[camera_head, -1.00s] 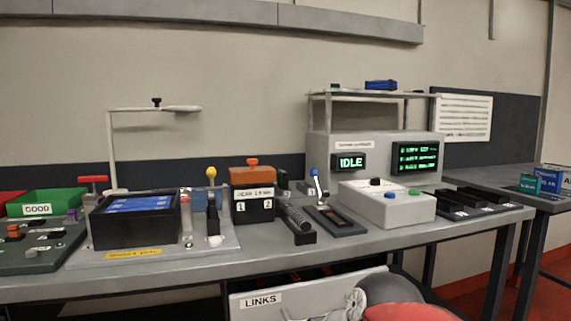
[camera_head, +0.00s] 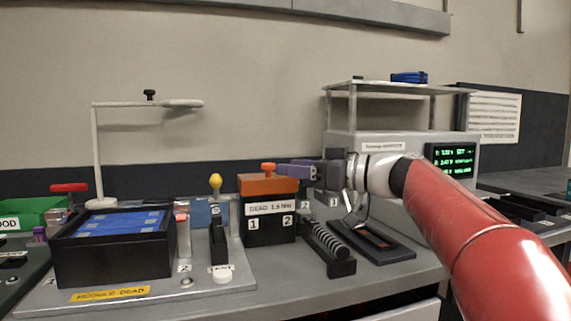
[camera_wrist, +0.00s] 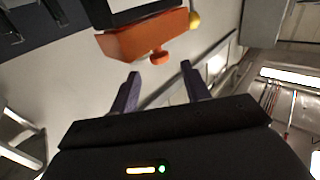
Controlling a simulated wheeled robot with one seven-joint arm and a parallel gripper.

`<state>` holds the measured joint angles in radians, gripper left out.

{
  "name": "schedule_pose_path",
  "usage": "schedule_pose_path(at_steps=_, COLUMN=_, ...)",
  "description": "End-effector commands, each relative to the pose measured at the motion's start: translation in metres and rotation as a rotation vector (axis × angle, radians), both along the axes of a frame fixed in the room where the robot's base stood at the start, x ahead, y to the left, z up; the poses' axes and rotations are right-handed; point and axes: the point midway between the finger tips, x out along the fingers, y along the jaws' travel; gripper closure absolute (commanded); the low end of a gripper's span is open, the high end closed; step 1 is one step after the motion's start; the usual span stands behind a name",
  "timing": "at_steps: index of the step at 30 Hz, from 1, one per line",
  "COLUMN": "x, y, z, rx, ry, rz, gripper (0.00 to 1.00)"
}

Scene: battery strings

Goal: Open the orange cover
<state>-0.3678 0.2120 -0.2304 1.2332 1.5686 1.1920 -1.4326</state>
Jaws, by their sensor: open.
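The orange cover (camera_head: 262,184) lies shut on top of a black box (camera_head: 268,231) marked 1 and 2, with a white label on its front. A small orange knob (camera_head: 268,168) stands on the cover. My gripper (camera_head: 283,172) is at the knob's right side, level with it, its fingers pointing left. In the wrist view the cover (camera_wrist: 140,38) and its knob (camera_wrist: 158,56) show beyond the two open fingertips (camera_wrist: 163,78). The jaws are apart, with nothing between them. In the head view I cannot tell whether a fingertip touches the knob.
A yellow-knobbed lever (camera_head: 215,182) and a black tray with blue cells (camera_head: 113,262) stand left of the box. A black spring-like part (camera_head: 328,242) lies to its right. A grey console with a screen (camera_head: 452,158) is behind my arm.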

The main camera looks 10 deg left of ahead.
Motion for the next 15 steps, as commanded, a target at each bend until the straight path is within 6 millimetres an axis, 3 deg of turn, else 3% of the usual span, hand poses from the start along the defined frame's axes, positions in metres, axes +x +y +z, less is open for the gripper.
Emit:
schedule_pose_path(at_steps=6, x=0.008, y=0.031, z=0.001, rx=-0.001, ry=0.002, rz=0.001, gripper=0.53)
schedule_pose_path(at_steps=15, x=0.01, y=0.04, z=0.0, rx=-0.001, ry=0.001, rz=-0.002, gripper=0.53)
